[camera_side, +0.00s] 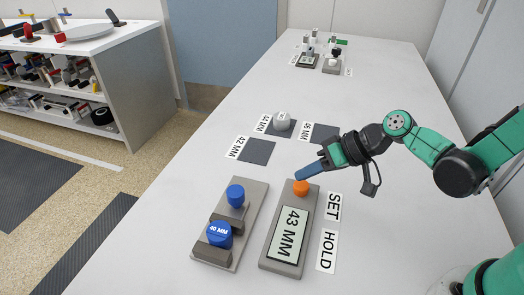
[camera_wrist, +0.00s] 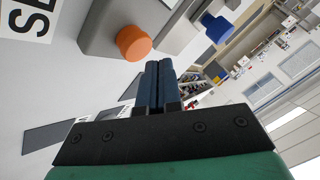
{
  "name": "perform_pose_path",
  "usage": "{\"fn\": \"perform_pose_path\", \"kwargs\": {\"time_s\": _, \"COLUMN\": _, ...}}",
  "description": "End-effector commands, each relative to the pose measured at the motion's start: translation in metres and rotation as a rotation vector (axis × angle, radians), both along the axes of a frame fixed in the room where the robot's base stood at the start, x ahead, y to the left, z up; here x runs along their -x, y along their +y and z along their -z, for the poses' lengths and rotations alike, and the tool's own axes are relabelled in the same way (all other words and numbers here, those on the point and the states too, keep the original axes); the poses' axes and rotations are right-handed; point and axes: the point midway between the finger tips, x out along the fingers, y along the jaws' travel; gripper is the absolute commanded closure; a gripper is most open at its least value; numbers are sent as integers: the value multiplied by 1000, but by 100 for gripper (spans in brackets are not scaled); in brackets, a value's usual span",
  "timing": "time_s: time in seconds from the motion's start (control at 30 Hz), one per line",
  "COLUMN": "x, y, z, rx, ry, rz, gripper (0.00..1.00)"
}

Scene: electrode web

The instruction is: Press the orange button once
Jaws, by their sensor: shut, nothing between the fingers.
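The orange button (camera_side: 301,188) is a short round knob at the far end of a grey box with a display (camera_side: 289,235) reading 43 MM. It also shows in the wrist view (camera_wrist: 133,42), upper left of my fingertips. My gripper (camera_side: 298,177) has its dark blue fingers shut together, with nothing between them. In the side view the fingertips are just above and behind the button. In the wrist view the fingers (camera_wrist: 158,66) point up the picture, with the button off to their left, and a gap shows between them.
A grey fixture (camera_side: 230,225) with two blue round parts, one marked 40 MM, stands left of the display box. SET (camera_side: 334,206) and HOLD (camera_side: 328,250) labels lie to its right. Dark pads (camera_side: 257,151) and a white part (camera_side: 282,121) lie behind. The white table is otherwise largely clear.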

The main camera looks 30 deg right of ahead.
Motion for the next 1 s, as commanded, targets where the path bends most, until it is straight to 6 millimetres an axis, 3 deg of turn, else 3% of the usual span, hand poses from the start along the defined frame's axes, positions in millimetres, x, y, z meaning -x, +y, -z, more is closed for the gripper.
{"fn": "perform_pose_path", "kwargs": {"time_s": 1.0, "x": -1, "y": 0, "z": 8, "rx": 1, "ry": 2, "rz": -1, "gripper": 100}}
